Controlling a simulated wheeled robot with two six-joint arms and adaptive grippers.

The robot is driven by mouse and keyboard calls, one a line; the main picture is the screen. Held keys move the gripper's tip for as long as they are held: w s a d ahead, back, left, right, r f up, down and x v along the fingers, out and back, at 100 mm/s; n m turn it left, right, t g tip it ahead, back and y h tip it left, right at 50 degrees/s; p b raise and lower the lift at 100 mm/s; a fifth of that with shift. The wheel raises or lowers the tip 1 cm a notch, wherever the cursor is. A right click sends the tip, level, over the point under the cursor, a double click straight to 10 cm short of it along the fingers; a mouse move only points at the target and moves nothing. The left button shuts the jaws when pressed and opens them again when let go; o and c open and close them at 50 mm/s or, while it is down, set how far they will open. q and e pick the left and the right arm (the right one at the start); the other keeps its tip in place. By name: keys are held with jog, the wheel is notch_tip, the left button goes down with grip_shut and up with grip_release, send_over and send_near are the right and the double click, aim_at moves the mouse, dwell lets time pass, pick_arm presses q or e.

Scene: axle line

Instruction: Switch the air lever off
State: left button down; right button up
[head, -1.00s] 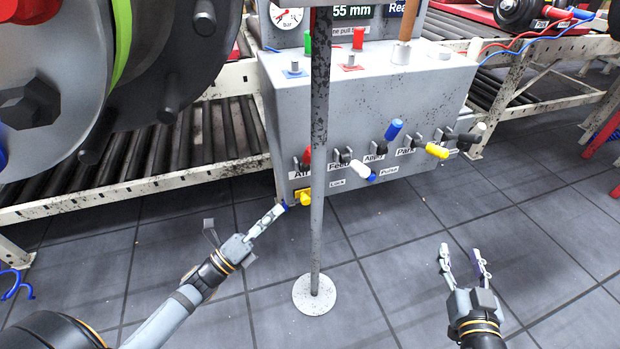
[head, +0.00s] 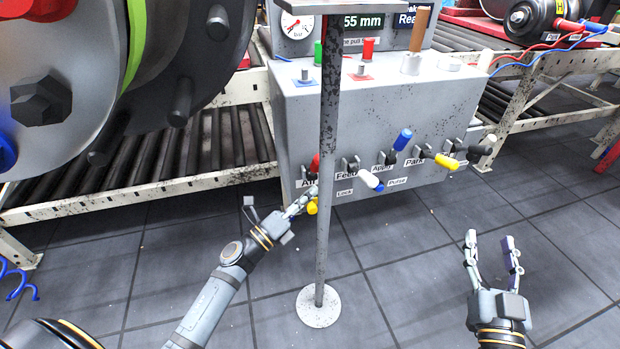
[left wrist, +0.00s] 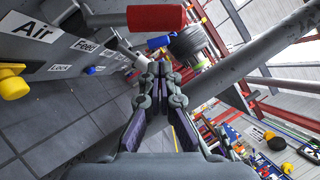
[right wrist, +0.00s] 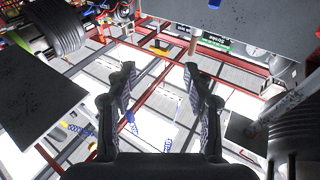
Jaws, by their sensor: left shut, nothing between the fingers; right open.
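The air lever has a red handle (head: 314,163) and sits at the left end of the lever row on the grey control box. It points up above the "Air" label (head: 308,181). In the left wrist view the red handle (left wrist: 156,18) is large at the top, above my fingertips. My left gripper (head: 306,196) is shut and empty, just below the red handle, by the yellow knob (head: 312,206). In the left wrist view its fingers (left wrist: 160,72) are together and apart from the handle. My right gripper (head: 491,240) is open and empty over the floor at right.
A grey post (head: 329,150) on a round white base (head: 318,306) stands close to the right of my left gripper. White, blue and yellow levers (head: 446,161) line the box to the right. A roller conveyor (head: 190,160) lies at left.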

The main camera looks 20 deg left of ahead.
aim_at(313, 164)
pick_arm(q)
jog(key=shift+w+a+r, duration=0.2)
jog(key=shift+w+r, duration=0.35)
jog(key=shift+w, duration=0.35)
jog(key=shift+w+a+r, duration=0.2)
jog(key=shift+w+r, duration=0.3)
jog(key=shift+w, duration=0.35)
pick_arm(e)
jog(key=shift+f, duration=0.3)
